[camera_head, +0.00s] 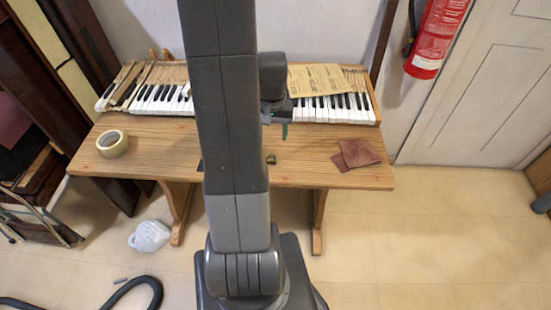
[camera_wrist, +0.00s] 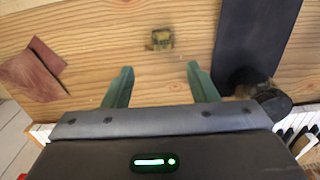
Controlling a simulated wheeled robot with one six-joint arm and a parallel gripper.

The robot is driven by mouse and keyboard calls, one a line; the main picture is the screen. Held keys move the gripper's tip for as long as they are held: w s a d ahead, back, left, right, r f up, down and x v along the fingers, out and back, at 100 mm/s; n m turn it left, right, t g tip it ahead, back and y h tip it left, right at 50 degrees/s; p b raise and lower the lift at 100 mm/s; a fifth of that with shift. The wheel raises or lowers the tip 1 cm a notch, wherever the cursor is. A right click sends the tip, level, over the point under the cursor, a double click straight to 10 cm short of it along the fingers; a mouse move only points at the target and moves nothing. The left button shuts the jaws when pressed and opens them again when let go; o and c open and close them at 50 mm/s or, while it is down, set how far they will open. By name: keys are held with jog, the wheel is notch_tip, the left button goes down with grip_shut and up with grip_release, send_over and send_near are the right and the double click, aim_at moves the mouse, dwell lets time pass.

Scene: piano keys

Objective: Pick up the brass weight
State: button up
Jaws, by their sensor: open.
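The brass weight (camera_head: 271,159) is a small dark-gold piece on the wooden table, just right of my arm in the head view. In the wrist view the brass weight (camera_wrist: 160,39) lies on the bare wood beyond my fingertips, roughly centred between them. My gripper (camera_wrist: 158,70) is open and empty, with its two green fingers apart and pointing toward the weight. In the head view my gripper (camera_head: 284,130) is partly hidden by my arm, near the keyboard at the back of the table.

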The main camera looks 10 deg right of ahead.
send_over(272, 157)
notch_tip(272, 157, down, 5)
jog(key=shift+w+d+r, duration=0.1)
jog(key=shift+r, duration=0.05)
jog(key=shift+a+f+p, duration=0.2)
jog(key=shift+f+p, duration=0.25)
jog(key=shift+f, duration=2.15)
jog(key=c, duration=1.1)
